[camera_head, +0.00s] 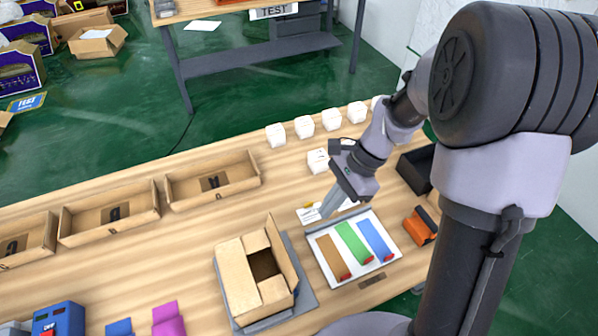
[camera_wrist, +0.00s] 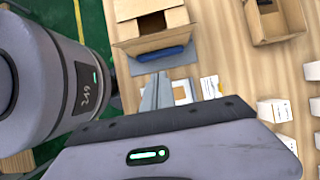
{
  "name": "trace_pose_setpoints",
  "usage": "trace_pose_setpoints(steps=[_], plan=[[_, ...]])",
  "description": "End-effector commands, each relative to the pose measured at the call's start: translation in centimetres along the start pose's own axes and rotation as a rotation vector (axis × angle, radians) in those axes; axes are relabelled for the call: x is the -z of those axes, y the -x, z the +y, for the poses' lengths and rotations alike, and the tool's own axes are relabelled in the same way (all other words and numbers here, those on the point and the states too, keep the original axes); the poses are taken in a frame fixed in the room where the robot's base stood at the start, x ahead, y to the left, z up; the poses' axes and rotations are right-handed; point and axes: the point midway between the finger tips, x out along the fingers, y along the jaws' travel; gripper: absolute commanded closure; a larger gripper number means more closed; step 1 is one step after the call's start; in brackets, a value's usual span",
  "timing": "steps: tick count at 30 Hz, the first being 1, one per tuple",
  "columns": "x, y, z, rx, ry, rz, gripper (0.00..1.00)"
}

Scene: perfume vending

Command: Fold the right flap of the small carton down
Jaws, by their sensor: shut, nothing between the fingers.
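The small carton (camera_head: 237,280) stands on a grey plate (camera_head: 306,300) in the head view. Its right flap (camera_head: 284,252) stands up. A broad flap on its left side lies inward, and a dark opening shows between the flaps. In the wrist view the carton (camera_wrist: 125,30) is at the top, its dark opening partly visible. My gripper (camera_head: 326,211) is shut and empty, to the right of and beyond the carton, apart from it. Its fingers also show in the wrist view (camera_wrist: 156,92), pointing toward the carton's side.
A white tray (camera_head: 392,256) with brown, green and blue strips lies right of the carton. Open cardboard boxes (camera_head: 108,212) line the left and back. Several white cubes (camera_head: 304,127) stand along the far edge. An orange object (camera_head: 420,226) and black bin (camera_head: 414,170) are at right.

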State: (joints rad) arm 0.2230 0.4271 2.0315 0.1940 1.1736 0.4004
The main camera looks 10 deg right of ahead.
Motion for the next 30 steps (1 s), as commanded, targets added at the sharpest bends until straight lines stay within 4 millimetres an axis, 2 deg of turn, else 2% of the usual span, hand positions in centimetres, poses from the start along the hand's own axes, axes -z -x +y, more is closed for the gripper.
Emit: trace_pose_setpoints(steps=[14,21,30], plan=[[0.2,-10.1,0.1,-0.004,0.005,0.001,1.0],[-3.2,-10.7,0.1,-0.001,0.008,0.003,1.0],[-3.9,-10.7,0.1,-0.001,0.005,0.002,1.0]])
